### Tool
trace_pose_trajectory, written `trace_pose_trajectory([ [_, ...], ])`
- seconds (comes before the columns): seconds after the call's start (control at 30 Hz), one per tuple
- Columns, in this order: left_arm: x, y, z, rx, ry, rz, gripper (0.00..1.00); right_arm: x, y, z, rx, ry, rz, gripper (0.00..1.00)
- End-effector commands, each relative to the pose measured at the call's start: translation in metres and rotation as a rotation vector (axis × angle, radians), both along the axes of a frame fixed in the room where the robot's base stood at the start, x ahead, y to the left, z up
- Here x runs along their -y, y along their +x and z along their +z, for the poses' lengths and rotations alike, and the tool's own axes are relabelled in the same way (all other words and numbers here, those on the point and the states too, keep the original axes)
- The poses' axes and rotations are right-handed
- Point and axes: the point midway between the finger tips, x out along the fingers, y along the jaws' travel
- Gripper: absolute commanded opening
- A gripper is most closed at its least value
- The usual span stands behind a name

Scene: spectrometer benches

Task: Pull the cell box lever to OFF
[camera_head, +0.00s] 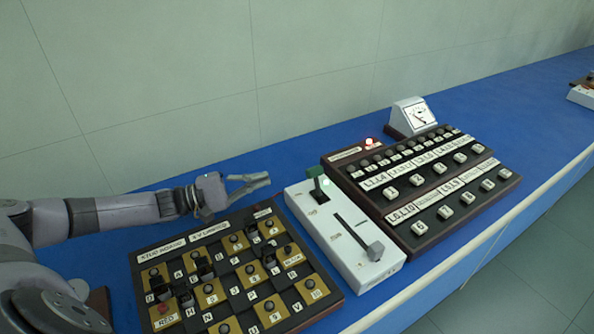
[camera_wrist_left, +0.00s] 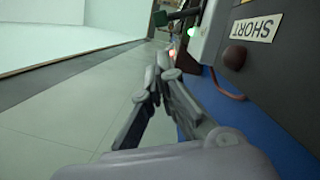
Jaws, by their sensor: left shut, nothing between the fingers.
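A white box (camera_head: 322,226) stands on the blue bench, between two dark panels. At its far end is a lever with a green knob (camera_head: 316,171), beside a lit green lamp (camera_head: 325,183). A grey slider handle (camera_head: 375,251) sits at the near end of its slot. The small labels on the box are not readable. My left gripper (camera_head: 268,179) is shut and empty, just left of the green knob and apart from it. In the left wrist view, the gripper fingers (camera_wrist_left: 163,68) point toward the green knob (camera_wrist_left: 160,18) and the box edge (camera_wrist_left: 208,38).
A dark panel with gold squares and black knobs (camera_head: 235,275) lies below my left gripper. A larger button panel (camera_head: 420,180) is right of the box, with a red lamp (camera_head: 369,142) and a white meter (camera_head: 412,115) behind. The wall is behind; bare blue bench (camera_head: 535,135) lies right.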

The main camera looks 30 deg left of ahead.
Motion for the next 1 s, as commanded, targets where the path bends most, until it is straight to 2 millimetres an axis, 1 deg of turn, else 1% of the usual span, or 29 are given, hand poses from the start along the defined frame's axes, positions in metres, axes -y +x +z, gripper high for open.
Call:
trace_pose_trajectory([
  [0.03, 0.000, 0.000, -0.005, 0.000, 0.000, 0.000, 0.00, 0.001, 0.000, -0.005, 0.000, -0.001, 0.000, 0.40],
  [0.07, 0.000, 0.000, -0.006, 0.000, 0.000, 0.000, 0.00, 0.000, 0.000, -0.006, 0.000, -0.001, 0.000, 0.40],
  [0.4, 0.000, 0.000, -0.005, 0.000, 0.000, 0.000, 0.00, 0.001, 0.001, -0.005, 0.002, -0.001, -0.001, 0.40],
  [0.53, 0.004, 0.004, -0.003, 0.001, -0.002, 0.000, 0.00, 0.003, 0.001, -0.003, 0.004, -0.003, 0.000, 0.40],
  [0.67, 0.016, 0.016, 0.000, 0.004, -0.003, -0.002, 0.00, 0.003, 0.002, 0.000, 0.004, -0.003, 0.000, 0.40],
  [0.9, 0.047, 0.049, 0.005, 0.004, -0.004, -0.001, 0.00, 0.003, 0.002, 0.007, 0.005, -0.003, 0.000, 0.40],
  [1.0, 0.056, 0.060, 0.006, 0.003, -0.002, 0.000, 0.00, 0.002, 0.003, 0.009, 0.006, -0.002, 0.000, 0.40],
])
